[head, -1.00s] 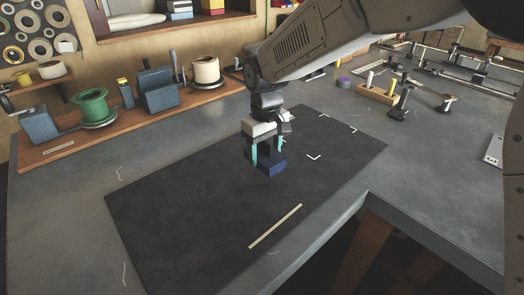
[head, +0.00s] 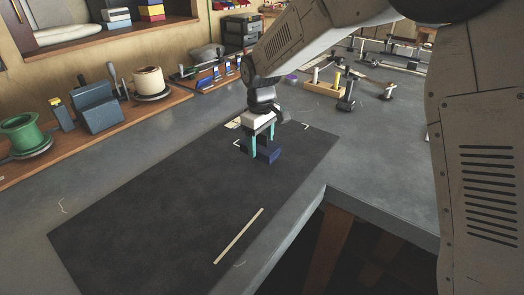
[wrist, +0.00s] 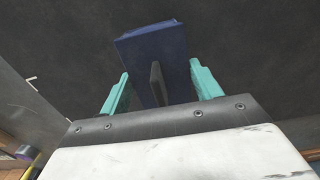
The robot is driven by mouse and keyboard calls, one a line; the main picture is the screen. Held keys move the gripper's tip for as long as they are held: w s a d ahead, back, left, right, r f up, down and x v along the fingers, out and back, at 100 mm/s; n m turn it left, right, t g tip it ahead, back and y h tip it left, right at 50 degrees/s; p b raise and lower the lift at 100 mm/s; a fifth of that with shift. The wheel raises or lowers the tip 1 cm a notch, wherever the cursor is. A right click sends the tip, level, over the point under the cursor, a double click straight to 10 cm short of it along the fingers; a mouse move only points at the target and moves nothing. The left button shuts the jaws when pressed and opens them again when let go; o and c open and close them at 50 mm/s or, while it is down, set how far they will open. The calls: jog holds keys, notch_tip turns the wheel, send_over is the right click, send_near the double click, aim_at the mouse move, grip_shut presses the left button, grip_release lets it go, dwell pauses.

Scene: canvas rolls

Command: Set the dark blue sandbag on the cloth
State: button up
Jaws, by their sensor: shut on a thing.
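The dark blue sandbag (head: 267,155) is a small block-like bag at the far part of a dark mat. My gripper (head: 262,147) is shut on it, with teal fingers either side. In the wrist view the sandbag (wrist: 152,42) shows between the fingertips (wrist: 160,72), with a thin dark upright piece in front of it. I cannot tell whether its underside touches the mat. The dark mat (head: 170,205) lies flat on the grey bench and may be the cloth. A pale flat patch (head: 233,124) behind my gripper is partly hidden.
White corner marks (head: 307,127) lie around my gripper on the mat. A pale strip (head: 239,236) lies near its front edge. A wooden block with pegs (head: 325,88) and a dark clamp (head: 347,97) stand beyond.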

aim_at(261, 144)
jog(key=shift+w+d+f, duration=0.1)
jog(key=shift+f, duration=1.55)
jog(key=shift+f, duration=0.15)
jog(key=o, duration=1)
